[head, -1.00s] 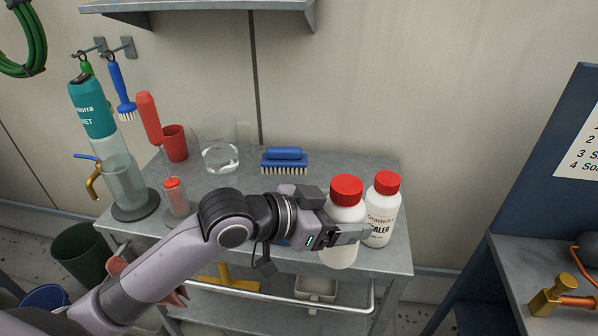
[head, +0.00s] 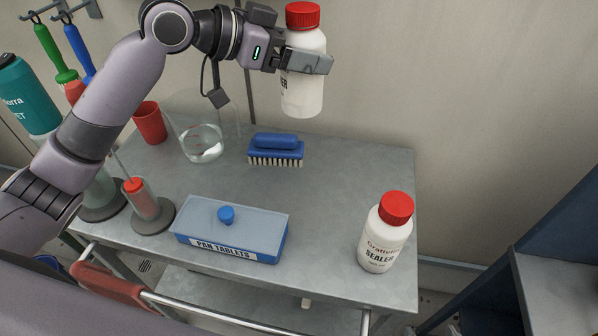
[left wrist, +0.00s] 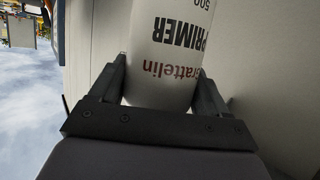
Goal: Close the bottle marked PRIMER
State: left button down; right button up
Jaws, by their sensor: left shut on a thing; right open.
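The PRIMER bottle (head: 303,95) is white with a red cap (head: 302,15) on top. It hangs upright in the air above the back of the grey bench top (head: 335,190). My left gripper (head: 308,62) is shut around its body, below the cap. In the left wrist view, the bottle (left wrist: 170,50) sits between both fingers with the PRIMER label upside down. The cap is outside that view. I cannot tell how tightly the cap sits. My right gripper is not in view.
A similar white SEALER bottle (head: 384,240) with a red cap stands at the bench's right front. A blue PAN TABLETS box (head: 262,243), a blue brush (head: 276,150), a glass beaker (head: 203,142) and a red cup (head: 150,122) stand on the bench.

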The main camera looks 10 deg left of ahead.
aim_at(285, 100)
pick_arm(q)
jog(key=shift+s, duration=0.1)
notch_tip(285, 100, down, 9)
jog(key=shift+f, duration=0.1)
notch_tip(285, 100, down, 6)
jog(key=b, duration=0.4)
jog(key=shift+f+b, duration=0.2)
jog(key=shift+b, duration=0.15)
notch_tip(285, 100, down, 4)
jog(key=b, duration=0.3)
jog(key=shift+f+b, duration=0.15)
jog(key=shift+b, duration=0.25)
